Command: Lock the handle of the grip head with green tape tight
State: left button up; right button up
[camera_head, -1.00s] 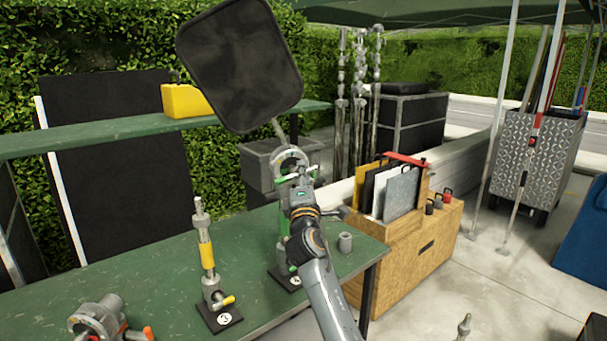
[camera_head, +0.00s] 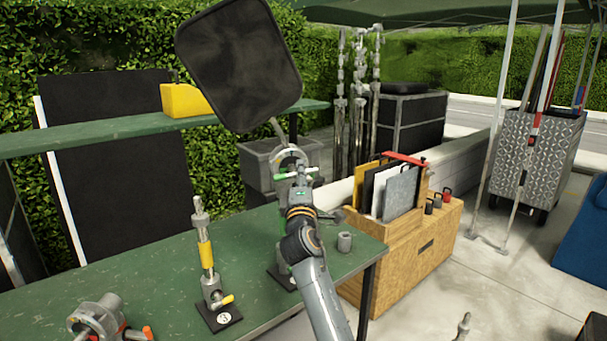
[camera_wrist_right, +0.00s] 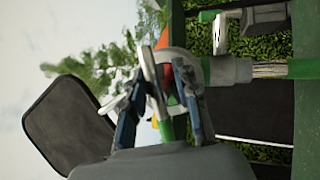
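The grip head (camera_head: 289,157) stands on a post with green tape above the right part of the green table (camera_head: 150,268). A black flag (camera_head: 240,65) on a rod rises from it. My right gripper (camera_head: 296,178) is at the head, and green bar-like parts show on both sides of it. In the right wrist view the two fingers (camera_wrist_right: 158,100) stand on either side of grey and red parts of the head (camera_wrist_right: 178,62). The green-taped post (camera_wrist_right: 303,68) runs to the right there. Contact with the handle is unclear. My left gripper is not in view.
A yellow-taped stand (camera_head: 206,255) and a grey clamp (camera_head: 97,318) stand on the table to the left. A wooden box (camera_head: 430,240) with panels stands beyond the table's right edge.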

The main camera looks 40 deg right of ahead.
jog(key=shift+w+a+r, duration=0.1)
jog(key=shift+a+r, duration=0.05)
jog(key=shift+a, duration=0.05)
jog(key=shift+s+a, duration=0.15)
jog(key=shift+s, duration=0.2)
jog(key=v, duration=1.1)
jog(key=shift+f, duration=0.25)
jog(key=shift+a, duration=0.15)
